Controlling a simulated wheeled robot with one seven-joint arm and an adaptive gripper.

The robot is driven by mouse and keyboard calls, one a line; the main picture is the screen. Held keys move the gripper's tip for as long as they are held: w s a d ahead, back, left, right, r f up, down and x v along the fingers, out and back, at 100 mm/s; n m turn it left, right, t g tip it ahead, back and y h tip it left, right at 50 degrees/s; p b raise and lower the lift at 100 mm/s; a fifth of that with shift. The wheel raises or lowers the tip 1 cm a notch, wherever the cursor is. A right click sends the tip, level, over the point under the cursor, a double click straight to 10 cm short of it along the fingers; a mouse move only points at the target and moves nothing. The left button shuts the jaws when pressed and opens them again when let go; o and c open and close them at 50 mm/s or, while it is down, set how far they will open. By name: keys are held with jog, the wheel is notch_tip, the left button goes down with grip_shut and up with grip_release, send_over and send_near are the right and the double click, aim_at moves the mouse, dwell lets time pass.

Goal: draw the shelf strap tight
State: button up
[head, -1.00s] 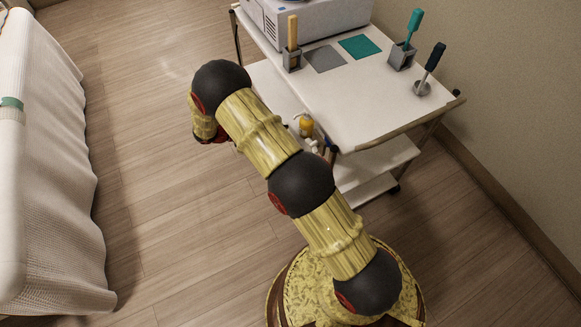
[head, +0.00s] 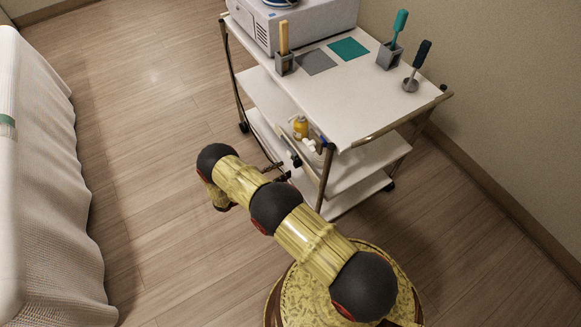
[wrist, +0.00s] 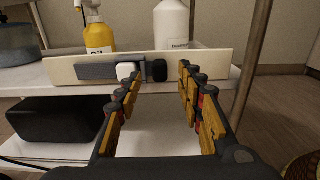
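In the wrist view a pale rail board (wrist: 205,64) runs along the front of a cart shelf. A grey strap (wrist: 98,71) lies flat on its face, with a white block (wrist: 126,70) at its right end. A black rounded tab (wrist: 159,70) sits just right of the block. My gripper (wrist: 160,77) is open, its fingers apart on either side of the tab's line. The tab appears ahead between the fingertips, and I see no contact. In the head view my gripper (head: 274,172) is small beside the cart's lower side.
A yellow oil bottle (wrist: 99,38) and a white bottle (wrist: 171,24) stand behind the board. A black box (wrist: 60,118) is on the shelf below. The cart (head: 345,110) has thin upright posts, one close right of my gripper. Open floor (head: 150,150) lies to the left.

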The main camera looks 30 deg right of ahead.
aim_at(295, 164)
jog(key=shift+w+d+b, duration=0.1)
jog(key=shift+d+b, duration=0.4)
jog(key=shift+d, duration=2)
jog(key=c, duration=0.3)
grip_shut()
